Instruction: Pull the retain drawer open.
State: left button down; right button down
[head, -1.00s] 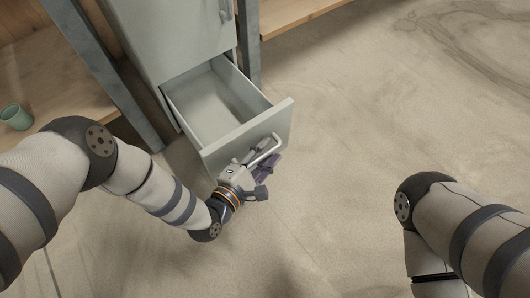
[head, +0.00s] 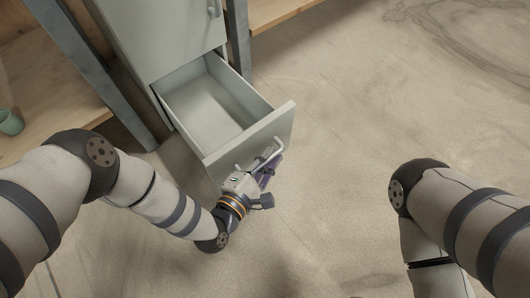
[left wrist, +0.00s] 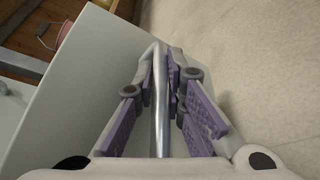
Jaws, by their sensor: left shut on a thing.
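The retain drawer (head: 250,140) is the lower drawer of a grey-green cabinet (head: 160,35). It stands well out from the cabinet, and its inside looks empty. My left gripper (head: 268,168) is at the drawer's front, shut on the bar handle (head: 268,158). In the left wrist view the metal handle (left wrist: 160,100) runs between the purple-padded fingers (left wrist: 162,80), beside the drawer's pale front panel (left wrist: 85,75). My right arm shows at the right of the head view, but its gripper is out of view.
A green cup (head: 10,122) stands on a wooden shelf (head: 50,85) at the left. Grey posts (head: 85,65) flank the cabinet. The floor (head: 350,130) in front and to the right is clear. A pink bucket (left wrist: 62,33) shows in the left wrist view.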

pick_arm(q)
jog(key=c, duration=1.7)
grip_release()
jog(key=shift+o, duration=0.2)
jog(key=shift+a, duration=0.1)
jog(key=v, duration=1.2)
